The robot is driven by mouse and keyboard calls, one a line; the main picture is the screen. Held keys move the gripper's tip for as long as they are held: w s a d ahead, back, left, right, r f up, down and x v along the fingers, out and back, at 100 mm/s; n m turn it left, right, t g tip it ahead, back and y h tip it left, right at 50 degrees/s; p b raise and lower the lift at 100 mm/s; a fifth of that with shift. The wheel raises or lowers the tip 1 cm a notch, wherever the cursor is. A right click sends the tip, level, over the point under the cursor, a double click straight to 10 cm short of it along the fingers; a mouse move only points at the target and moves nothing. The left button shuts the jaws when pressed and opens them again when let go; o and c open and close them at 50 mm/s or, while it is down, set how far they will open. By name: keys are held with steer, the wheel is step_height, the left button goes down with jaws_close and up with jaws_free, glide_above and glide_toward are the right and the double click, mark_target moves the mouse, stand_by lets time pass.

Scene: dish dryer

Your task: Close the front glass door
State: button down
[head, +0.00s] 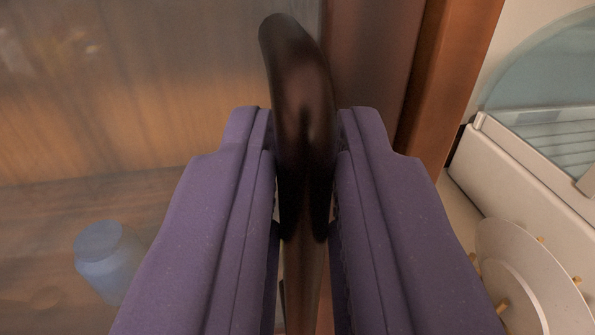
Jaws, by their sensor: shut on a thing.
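My gripper (303,135), with two purple fingers, is shut on a dark brown, rounded handle (302,70). The handle runs between the fingers and sticks out past their tips; its lower part is partly hidden by them. Behind it, on the left, is a hazy, see-through glass panel (150,60), which looks like the glass door. A brown wooden frame (370,60) stands just right of the handle. How far open the door is cannot be told from this view.
A blue jar (105,262) shows hazily at the lower left, seemingly behind the glass. At the right is a pale dish dryer (530,160) with a curved teal see-through cover (550,65). A round pale plate (530,270) and small pegs show at the lower right.

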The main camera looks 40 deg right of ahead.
steer(key=c, duration=1.5)
jaws_free()
steer(key=shift+s+d+r, duration=0.1)
steer(key=shift+s+d, duration=0.05)
steer(key=shift+o, duration=0.8)
steer(key=shift+d, duration=0.15)
steer(key=p+v, duration=0.1)
steer(key=v, duration=0.7)
steer(key=shift+p, duration=0.4)
